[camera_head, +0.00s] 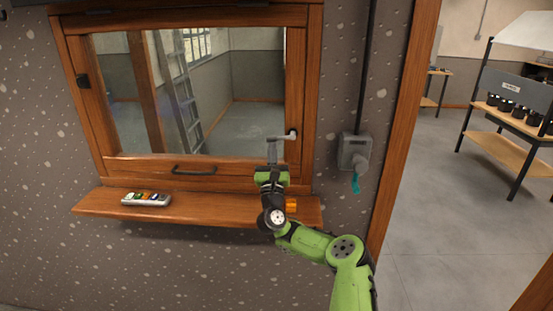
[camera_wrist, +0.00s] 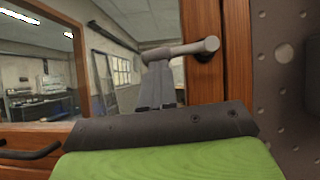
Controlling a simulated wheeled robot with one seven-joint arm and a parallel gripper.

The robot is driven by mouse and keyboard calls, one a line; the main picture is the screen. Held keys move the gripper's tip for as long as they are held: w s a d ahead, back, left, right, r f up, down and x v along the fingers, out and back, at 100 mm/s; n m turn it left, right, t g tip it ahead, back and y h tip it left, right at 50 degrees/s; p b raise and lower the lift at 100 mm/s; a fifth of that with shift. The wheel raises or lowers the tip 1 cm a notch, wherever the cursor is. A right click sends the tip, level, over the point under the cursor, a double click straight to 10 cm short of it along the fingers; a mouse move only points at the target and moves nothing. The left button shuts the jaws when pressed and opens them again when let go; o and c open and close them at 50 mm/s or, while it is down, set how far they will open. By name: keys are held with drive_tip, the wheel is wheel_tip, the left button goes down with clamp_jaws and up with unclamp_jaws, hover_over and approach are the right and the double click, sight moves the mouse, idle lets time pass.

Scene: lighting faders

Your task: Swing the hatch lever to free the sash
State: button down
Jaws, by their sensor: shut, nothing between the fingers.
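The hatch lever (camera_head: 291,134) is a grey bar on the right side of the wooden sash frame. In the wrist view the lever (camera_wrist: 192,48) lies nearly level, with its round pivot at the right and its arm reaching left over the glass. The sash (camera_head: 130,172) is down, with a dark handle (camera_head: 194,171) on its bottom rail. My gripper (camera_head: 274,150) is shut and empty, pointing up just under the lever. In the wrist view the fingertips (camera_wrist: 157,72) meet the lever's left end in the picture; I cannot tell whether they touch it.
A grey wall box (camera_head: 354,152) with a cable is to the right. Open floor (camera_head: 430,220) lies beyond the doorway.

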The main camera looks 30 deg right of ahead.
drive_tip(key=shift+w+r, duration=0.2)
drive_tip(key=shift+a+r, duration=0.1)
drive_tip(key=shift+r, duration=0.15)
idle(0.4)
drive_tip(key=shift+f, duration=0.1)
